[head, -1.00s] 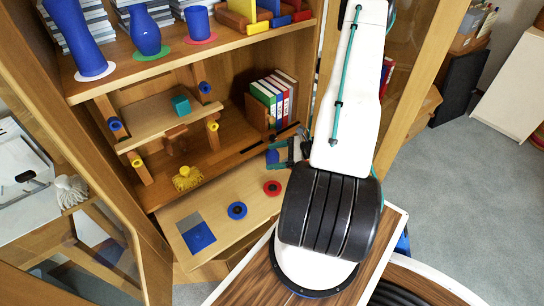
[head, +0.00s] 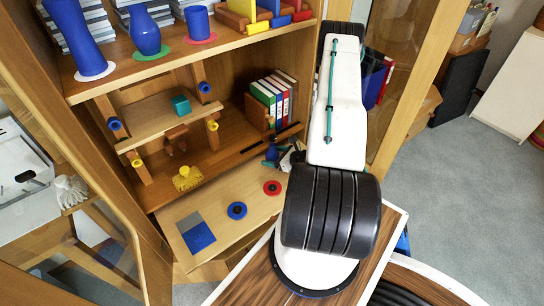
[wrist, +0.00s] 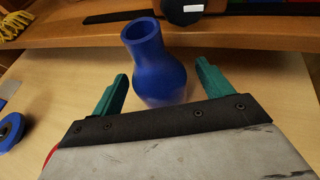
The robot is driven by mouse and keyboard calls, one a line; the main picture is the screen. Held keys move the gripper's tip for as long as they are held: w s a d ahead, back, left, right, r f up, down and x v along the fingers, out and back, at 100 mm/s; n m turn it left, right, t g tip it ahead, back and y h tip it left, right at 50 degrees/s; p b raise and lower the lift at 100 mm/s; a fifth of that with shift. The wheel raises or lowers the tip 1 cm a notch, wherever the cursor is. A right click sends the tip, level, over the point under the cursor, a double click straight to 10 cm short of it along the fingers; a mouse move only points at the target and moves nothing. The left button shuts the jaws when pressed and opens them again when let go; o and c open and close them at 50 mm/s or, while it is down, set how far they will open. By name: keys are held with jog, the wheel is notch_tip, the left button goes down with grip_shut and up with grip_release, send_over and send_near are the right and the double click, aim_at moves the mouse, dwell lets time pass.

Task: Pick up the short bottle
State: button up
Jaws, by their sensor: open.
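A short blue bottle (wrist: 158,75) with a flared open mouth stands upright in the wrist view, its foot partly hidden by my gripper. It shows small in the head view (head: 271,152), at the back right of the light wooden board (head: 215,210). My gripper (wrist: 162,72) is open, with one teal finger on each side of the bottle. Gaps show between the bottle and both fingers. In the head view the gripper is partly hidden by my arm. A taller blue bottle (head: 146,37) stands on a green disc on the upper shelf.
A blue vase (head: 82,40) and a blue cup (head: 198,22) stand on the upper shelf. A yellow brush (head: 187,178), a small wooden stand (head: 150,118) and binders (head: 272,98) sit behind. A blue ring (head: 237,210) and red ring (head: 272,188) lie on the board.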

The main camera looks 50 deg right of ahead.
jog(key=shift+w, duration=0.1)
jog(key=shift+c, duration=0.3)
jog(key=c, duration=1.1)
jog(key=shift+r, duration=0.15)
